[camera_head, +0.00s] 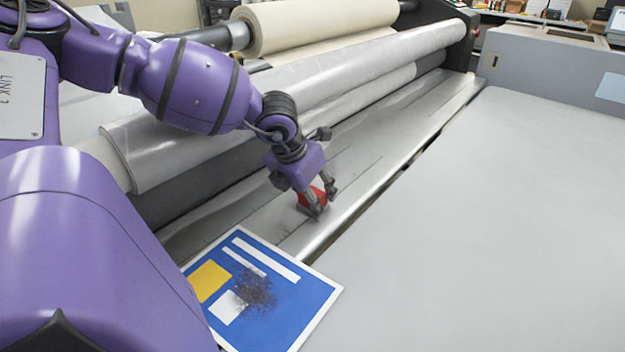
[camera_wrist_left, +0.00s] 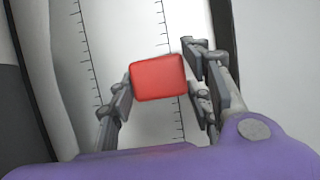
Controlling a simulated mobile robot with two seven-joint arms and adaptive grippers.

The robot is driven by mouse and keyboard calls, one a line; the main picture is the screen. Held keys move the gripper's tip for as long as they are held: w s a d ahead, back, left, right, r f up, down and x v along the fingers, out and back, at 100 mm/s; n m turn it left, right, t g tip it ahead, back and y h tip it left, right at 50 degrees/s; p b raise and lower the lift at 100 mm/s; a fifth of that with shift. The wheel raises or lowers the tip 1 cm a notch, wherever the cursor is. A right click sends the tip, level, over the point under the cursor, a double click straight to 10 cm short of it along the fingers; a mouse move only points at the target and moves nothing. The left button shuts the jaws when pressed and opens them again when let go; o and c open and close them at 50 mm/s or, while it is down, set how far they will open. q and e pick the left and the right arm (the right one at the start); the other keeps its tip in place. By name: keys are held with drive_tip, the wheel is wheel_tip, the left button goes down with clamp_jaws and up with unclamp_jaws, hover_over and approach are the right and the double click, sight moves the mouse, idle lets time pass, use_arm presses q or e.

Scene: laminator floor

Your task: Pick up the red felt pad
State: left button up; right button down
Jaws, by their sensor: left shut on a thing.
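The red felt pad (camera_head: 313,199) is at the silver metal bed of the laminator in the head view, between the fingers of my left gripper (camera_head: 323,201). In the left wrist view the pad (camera_wrist_left: 158,77) is a small red block with rounded corners. My left gripper (camera_wrist_left: 160,92) is shut on it, one finger at each side. Whether the pad touches the bed or is held just above it, I cannot tell. My right gripper is not in view.
A blue printed sheet (camera_head: 315,290) with white and yellow patches and dark specks lies at the bed's near end. Laminator rollers (camera_head: 290,95) run behind the bed. A wide grey table (camera_head: 500,220) at right is clear. A grey housing (camera_head: 550,68) stands at the back right.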

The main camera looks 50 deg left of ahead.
use_arm(q)
wheel_tip(320, 180, up, 9)
drive_tip(key=shift+r+p, duration=0.1)
drive_tip(key=shift+p, duration=0.45)
drive_tip(key=shift+r, duration=0.45)
drive_tip(key=o, duration=0.6)
drive_tip(key=c, duration=0.5)
drive_tip(key=shift+f, duration=0.1)
